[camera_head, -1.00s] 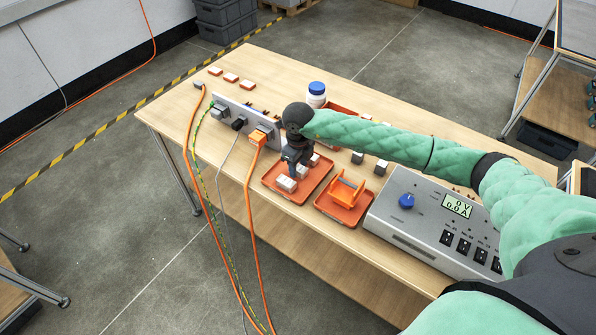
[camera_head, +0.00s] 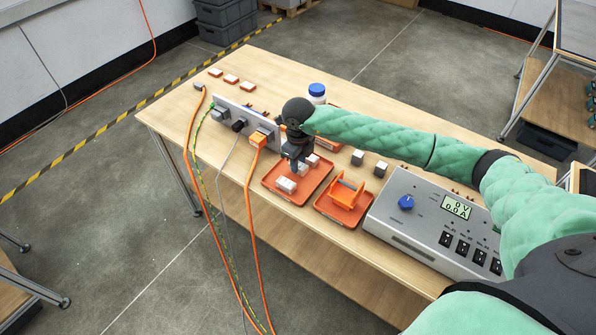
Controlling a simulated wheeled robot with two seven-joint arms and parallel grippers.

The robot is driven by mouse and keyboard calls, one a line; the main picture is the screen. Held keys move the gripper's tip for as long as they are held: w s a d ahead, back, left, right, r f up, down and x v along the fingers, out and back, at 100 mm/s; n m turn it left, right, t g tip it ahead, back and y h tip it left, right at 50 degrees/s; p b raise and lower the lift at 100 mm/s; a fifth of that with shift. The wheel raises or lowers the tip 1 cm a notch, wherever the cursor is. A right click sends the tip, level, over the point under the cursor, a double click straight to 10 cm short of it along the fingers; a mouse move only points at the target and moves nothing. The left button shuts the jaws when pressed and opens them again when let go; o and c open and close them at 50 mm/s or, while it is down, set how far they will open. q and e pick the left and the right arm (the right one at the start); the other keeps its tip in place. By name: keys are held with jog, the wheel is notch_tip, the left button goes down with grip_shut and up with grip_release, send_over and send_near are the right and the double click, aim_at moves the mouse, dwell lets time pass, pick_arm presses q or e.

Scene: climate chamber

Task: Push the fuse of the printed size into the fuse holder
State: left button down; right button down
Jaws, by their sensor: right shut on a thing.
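My right gripper (camera_head: 297,169) points down over the left orange tray (camera_head: 271,187) on the table. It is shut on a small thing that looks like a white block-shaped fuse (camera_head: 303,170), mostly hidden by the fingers. Another white fuse (camera_head: 287,185) lies in the tray in front of the gripper, and one more white piece (camera_head: 313,160) shows behind it. I cannot read any printed size. An orange stand (camera_head: 347,190) sits in the second orange tray (camera_head: 329,211). I cannot tell which part is the fuse holder. My left gripper is out of view.
A grey panel (camera_head: 226,110) with plugged-in cables stands left of the trays. A grey power supply (camera_head: 409,238) with a blue knob and display is at the right. A white jar with a blue lid (camera_head: 317,93) and several small blocks stand behind.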

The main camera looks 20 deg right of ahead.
jog(key=shift+r+p, duration=0.3)
jog(key=shift+r, duration=1.15)
